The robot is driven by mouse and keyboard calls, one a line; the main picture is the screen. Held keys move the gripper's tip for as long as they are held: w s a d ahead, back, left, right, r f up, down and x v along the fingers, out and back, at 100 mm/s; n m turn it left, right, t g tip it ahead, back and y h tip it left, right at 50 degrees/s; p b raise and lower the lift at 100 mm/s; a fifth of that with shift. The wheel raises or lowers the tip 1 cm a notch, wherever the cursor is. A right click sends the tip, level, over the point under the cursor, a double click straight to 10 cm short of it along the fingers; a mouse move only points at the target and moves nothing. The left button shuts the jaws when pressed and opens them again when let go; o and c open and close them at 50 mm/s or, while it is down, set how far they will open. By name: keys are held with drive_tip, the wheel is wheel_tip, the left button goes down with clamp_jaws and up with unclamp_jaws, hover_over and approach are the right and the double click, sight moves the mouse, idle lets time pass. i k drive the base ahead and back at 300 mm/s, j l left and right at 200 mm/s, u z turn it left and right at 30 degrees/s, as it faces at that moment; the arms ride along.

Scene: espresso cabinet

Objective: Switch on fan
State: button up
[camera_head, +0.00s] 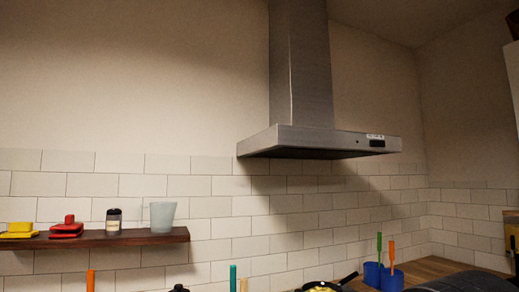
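A steel range hood (310,141), the fan here, hangs on the tiled wall right of the middle. Its tall chimney (300,65) runs up out of the top of the picture. On the right of its front edge are a small dark panel (377,143), a pale strip above it, and a small dark dot to its left. The picture is too small to read the panel or tell whether the fan is on. My gripper is not in view.
A dark wooden shelf (120,238) at the left holds a frosted cup (162,217), a jar (114,221), and red and yellow items. Below the hood are a pan (322,287) and blue holders (391,279) with utensils. The space before the hood looks clear.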

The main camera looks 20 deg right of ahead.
sight(373, 143)
drive_tip(key=z, duration=0.95)
